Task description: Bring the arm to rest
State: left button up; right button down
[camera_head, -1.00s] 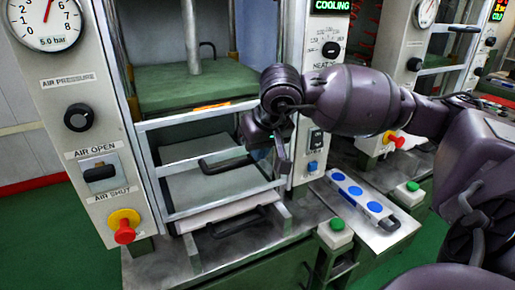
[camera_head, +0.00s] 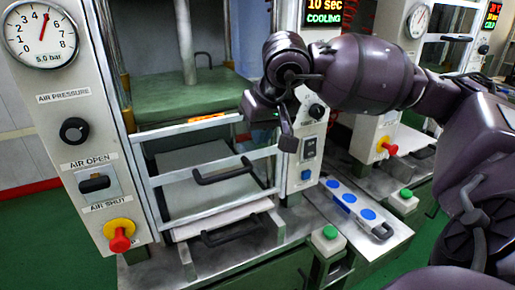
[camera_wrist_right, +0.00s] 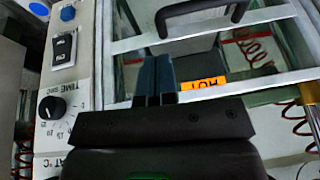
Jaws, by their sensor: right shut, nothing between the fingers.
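My right gripper (camera_head: 284,135) hangs in front of the moulding press in the head view, near the right edge of its barred guard (camera_head: 215,165). In the right wrist view its two fingers (camera_wrist_right: 154,80) are together with nothing between them. The fingers appear in front of the guard and its black handle (camera_wrist_right: 203,12), apart from them as far as I can tell. My right arm reaches in from the right side of the head view. My left gripper does not show.
A press panel with an air pressure gauge (camera_head: 41,31) and red stop knob (camera_head: 120,236) stands left. A tray with blue discs (camera_head: 349,198) lies lower right, beside a green button (camera_head: 330,232). A display (camera_head: 324,17) reads "10 sec COOLING". Another press stands right.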

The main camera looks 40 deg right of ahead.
jog(key=v, duration=0.5)
jog(key=shift+r, duration=0.45)
